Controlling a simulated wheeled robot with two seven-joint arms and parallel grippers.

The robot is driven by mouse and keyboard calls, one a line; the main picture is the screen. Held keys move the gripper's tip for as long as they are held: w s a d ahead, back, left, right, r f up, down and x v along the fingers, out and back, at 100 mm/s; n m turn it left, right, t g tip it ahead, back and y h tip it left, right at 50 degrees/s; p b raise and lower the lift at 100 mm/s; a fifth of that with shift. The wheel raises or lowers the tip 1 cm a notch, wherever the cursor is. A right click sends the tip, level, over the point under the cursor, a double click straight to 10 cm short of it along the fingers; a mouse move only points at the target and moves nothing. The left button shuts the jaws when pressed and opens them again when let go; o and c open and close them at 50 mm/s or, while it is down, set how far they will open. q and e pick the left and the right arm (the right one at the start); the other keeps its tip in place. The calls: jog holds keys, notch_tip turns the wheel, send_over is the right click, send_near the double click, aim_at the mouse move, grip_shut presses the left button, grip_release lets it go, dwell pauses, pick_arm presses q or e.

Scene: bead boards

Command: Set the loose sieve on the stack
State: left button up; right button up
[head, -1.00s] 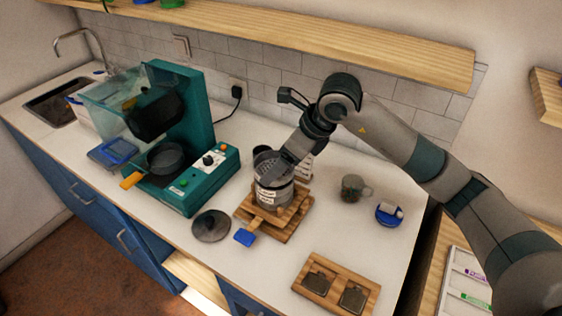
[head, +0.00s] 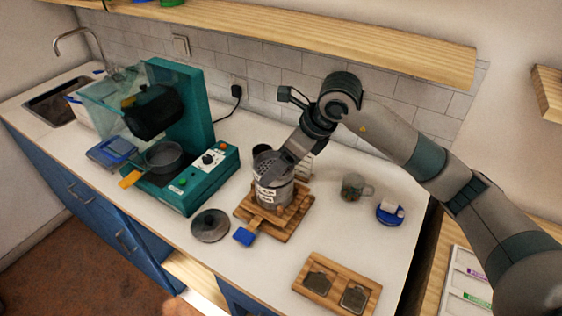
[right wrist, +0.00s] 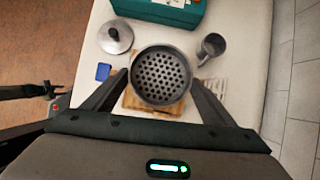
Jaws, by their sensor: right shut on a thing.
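The loose sieve is a dark grey round ring with a perforated floor. It shows in the right wrist view (right wrist: 161,77) and in the head view (head: 267,162). My right gripper (right wrist: 160,84) is shut on it, one finger on each side. In the head view the sieve is above the grey labelled stack (head: 265,193), roughly in line with it. I cannot tell whether the two touch. The stack is on a wooden board (head: 283,232); in the right wrist view the sieve hides the stack.
A round lid (head: 209,226) lies left of the board, and a blue-ended brush (head: 244,236) rests at its front edge. A teal machine (head: 187,195) stands farther left. A mug (head: 354,187) and a blue dish (head: 390,214) are at right. A wooden tray (head: 335,285) is in front.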

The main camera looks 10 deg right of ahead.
pick_arm(q)
jog(key=shift+f+b, duration=0.95)
jog(key=shift+f, duration=0.05)
pick_arm(e)
jog(key=shift+f, duration=0.35)
dwell(1.1)
jog(key=o, duration=1.2)
jog(key=shift+r, duration=0.1)
jog(key=shift+s+d+r, duration=0.15)
jog(key=shift+d+r, duration=0.05)
jog(key=shift+r, duration=0.2)
jog(key=b+v, duration=0.1)
jog(key=v, duration=0.2)
jog(key=shift+s+d+r+b, duration=0.1)
jog(key=shift+d+r+b, duration=0.05)
jog(key=shift+r+b, duration=0.15)
pick_arm(q)
jog(key=w+d+t+h+b, duration=0.1)
jog(key=w+d+t+b, duration=0.1)
jog(key=w, duration=0.9)
jog(key=d+t, duration=0.1)
jog(key=d, duration=0.1)
jog(key=shift+w+d+f+b, duration=0.15)
jog(key=shift+w+d+b, duration=0.15)
jog(key=shift+w+b, duration=0.1)
pick_arm(e)
jog(key=v, duration=1.2)
jog(key=shift+s+d+r, duration=0.1)
jog(key=shift+s+r, duration=0.15)
